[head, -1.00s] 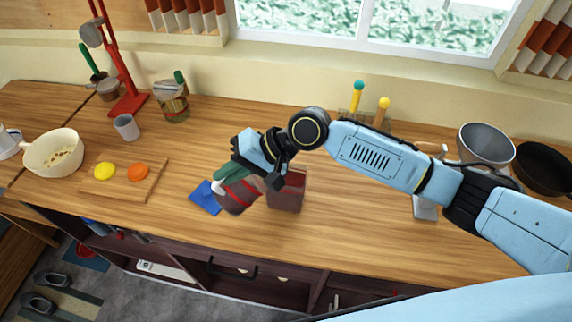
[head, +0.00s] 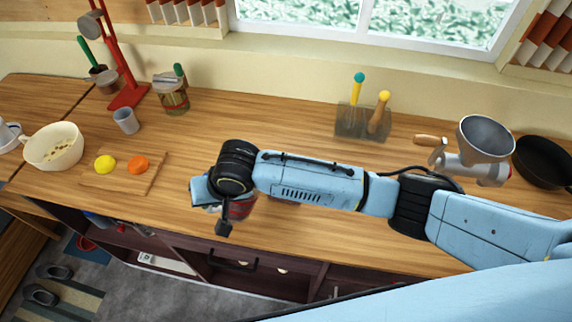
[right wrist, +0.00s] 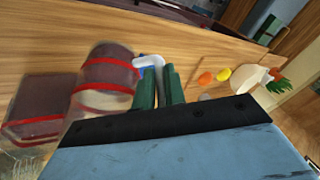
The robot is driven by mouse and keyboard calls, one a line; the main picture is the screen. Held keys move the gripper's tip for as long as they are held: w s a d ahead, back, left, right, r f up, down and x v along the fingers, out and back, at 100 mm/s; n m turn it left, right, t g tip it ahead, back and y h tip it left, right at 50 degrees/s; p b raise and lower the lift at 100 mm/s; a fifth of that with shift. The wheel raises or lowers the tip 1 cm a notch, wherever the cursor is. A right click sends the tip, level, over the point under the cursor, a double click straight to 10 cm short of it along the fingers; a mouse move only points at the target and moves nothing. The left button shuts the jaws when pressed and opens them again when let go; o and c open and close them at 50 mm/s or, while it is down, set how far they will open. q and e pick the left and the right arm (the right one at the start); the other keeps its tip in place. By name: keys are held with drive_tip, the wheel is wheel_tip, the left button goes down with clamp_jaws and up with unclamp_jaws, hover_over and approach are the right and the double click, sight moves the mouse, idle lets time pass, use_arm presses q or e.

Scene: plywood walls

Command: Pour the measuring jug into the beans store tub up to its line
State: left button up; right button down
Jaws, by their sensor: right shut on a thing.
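The measuring jug (head: 240,209) is a clear vessel with red bands and dark reddish contents, mostly covered by my right gripper (head: 217,207) in the head view. My right gripper is shut on it near the counter's front edge. In the right wrist view the jug (right wrist: 108,72) is beside the green grip pieces (right wrist: 158,88). The beans store tub (right wrist: 42,95), a boxy clear container with dark red contents and a red line, stands next to the jug there. My arm hides nearly all of the tub in the head view. My left gripper is out of view.
A cutting board (head: 127,187) with yellow and orange pieces and a cream bowl (head: 70,135) are at the left. A lidded jar (head: 172,98) and grey cup (head: 126,121) stand behind. A utensil block (head: 350,124) and metal grinder (head: 470,165) are to the right.

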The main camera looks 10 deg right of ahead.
drive_tip(key=shift+s+a+f+t+h, duration=0.7)
drive_tip(key=shift+a+f+h, duration=1.05)
drive_tip(key=shift+f, duration=1.2)
wheel_tip(320, 180, up, 7)
drive_tip(key=shift+w+d+n, duration=0.15)
drive_tip(key=shift+d+n, duration=0.15)
drive_tip(key=shift+n, duration=0.1)
drive_tip(key=shift+f+h, duration=0.1)
drive_tip(key=shift+h, duration=0.15)
